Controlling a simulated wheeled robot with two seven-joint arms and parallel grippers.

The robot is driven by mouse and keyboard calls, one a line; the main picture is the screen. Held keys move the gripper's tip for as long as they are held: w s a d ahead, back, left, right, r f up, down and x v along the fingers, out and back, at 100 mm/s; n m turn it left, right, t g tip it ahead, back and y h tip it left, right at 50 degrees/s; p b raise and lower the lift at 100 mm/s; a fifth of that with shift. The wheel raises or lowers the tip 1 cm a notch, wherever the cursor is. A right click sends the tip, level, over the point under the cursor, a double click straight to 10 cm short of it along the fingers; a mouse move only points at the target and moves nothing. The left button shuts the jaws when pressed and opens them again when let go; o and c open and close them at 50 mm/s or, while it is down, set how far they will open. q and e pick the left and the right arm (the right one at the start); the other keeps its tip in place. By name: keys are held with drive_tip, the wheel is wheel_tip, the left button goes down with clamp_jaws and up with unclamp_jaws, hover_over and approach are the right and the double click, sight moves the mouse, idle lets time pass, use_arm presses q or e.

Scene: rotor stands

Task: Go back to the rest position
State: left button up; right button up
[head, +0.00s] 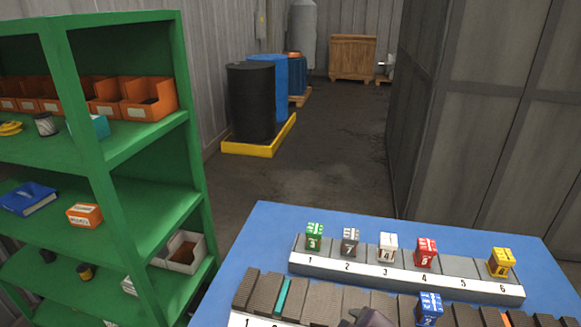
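A grey stand (455,268) with slots numbered 1 to 6 sits on the blue table (270,225). A green block (314,237) is at slot 1, a dark grey block (350,242) at 2, a white block (387,247) at 3, a red block (426,252) at 4 and a yellow block (502,262) at 6. Slot 5 is bare. A blue block (429,308) is on the nearer ribbed dark rack (326,304). A dark rounded shape (368,318) shows at the bottom edge, cut off; I cannot tell what it is. I recognise neither gripper.
A green shelf (155,205) with orange bins (148,97) and boxes stands close on the left. Drums (251,102) stand on a yellow pallet behind. A grey metal wall (490,120) is at the right. The floor (315,160) behind the table is clear.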

drive_tip(key=s+d+f+m+g+h, duration=0.2)
drive_tip(key=s+d+f+m+g, duration=0.3)
drive_tip(key=s+d+m, duration=0.4)
drive_tip(key=s+f+g+b, duration=0.1)
drive_tip(key=s+f+b, duration=0.1)
drive_tip(key=f, duration=1.6)
drive_tip(key=s+f+b, duration=0.2)
drive_tip(key=f, duration=1.6)
drive_tip(key=s+d+f+g+b, duration=0.1)
drive_tip(key=s+d+f+b, duration=0.2)
drive_tip(key=s+f, duration=1.6)
wheel_tip(320, 180, down, 2)
drive_tip(key=shift+d, duration=0.45)
